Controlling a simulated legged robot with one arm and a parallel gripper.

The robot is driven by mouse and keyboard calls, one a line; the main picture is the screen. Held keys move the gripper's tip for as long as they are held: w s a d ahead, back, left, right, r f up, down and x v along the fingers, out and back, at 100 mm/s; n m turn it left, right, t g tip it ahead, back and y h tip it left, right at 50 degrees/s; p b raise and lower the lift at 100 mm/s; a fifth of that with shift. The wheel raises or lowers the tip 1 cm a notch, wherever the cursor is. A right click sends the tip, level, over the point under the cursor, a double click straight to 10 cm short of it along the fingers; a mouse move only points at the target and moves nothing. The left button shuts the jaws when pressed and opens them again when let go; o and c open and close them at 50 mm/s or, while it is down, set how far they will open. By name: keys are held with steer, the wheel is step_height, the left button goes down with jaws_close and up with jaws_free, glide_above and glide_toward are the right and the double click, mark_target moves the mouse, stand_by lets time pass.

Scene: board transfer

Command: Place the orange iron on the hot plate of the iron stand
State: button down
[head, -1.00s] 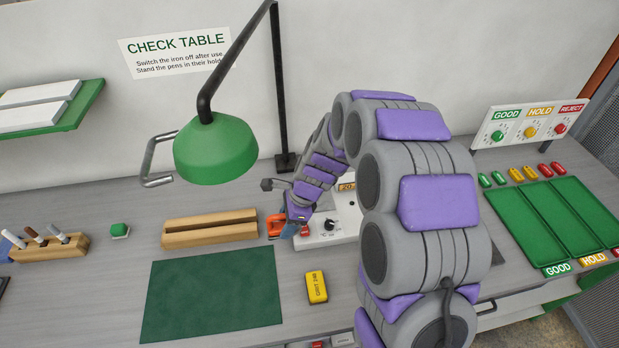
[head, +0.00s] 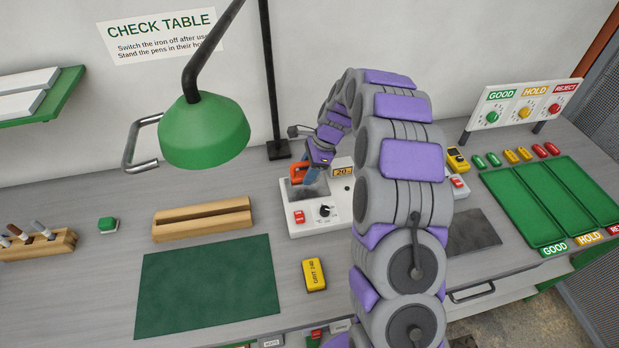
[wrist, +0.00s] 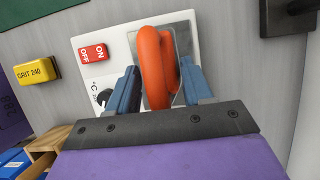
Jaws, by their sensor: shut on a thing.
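The orange iron (head: 300,168) is at the back left part of the white iron stand (head: 302,229), over its dark hot plate (head: 294,190). My gripper (head: 312,175) is shut on the iron's handle. In the wrist view the iron (wrist: 153,65) stands between the two blue fingers of my gripper (wrist: 160,90), with the dark plate (wrist: 184,45) beneath and beside it. Whether the iron's sole touches the plate is hidden. The stand also shows in the wrist view (wrist: 120,45), with its red ON/OFF switch (wrist: 94,52) and a dark knob.
A green lamp shade (head: 203,130) hangs to the left, its post (head: 272,90) behind the stand. A wooden holder (head: 203,220), green mat (head: 208,285) and yellow grit block (head: 314,274) lie left and in front. Green trays (head: 545,205) are at the right.

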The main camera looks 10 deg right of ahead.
steer(key=shift+w+f, duration=0.1)
steer(key=shift+f, duration=0.45)
steer(key=f, duration=0.1)
steer(key=f+b, duration=0.1)
steer(key=shift+w+d+f, duration=0.1)
steer(key=shift+d+f, duration=0.2)
steer(key=shift+d, duration=0.1)
steer(key=shift+r, duration=0.1)
steer(key=c, duration=0.6)
jaws_free()
steer(key=shift+a, duration=0.25)
steer(key=shift+o, duration=0.7)
steer(key=shift+d, duration=0.1)
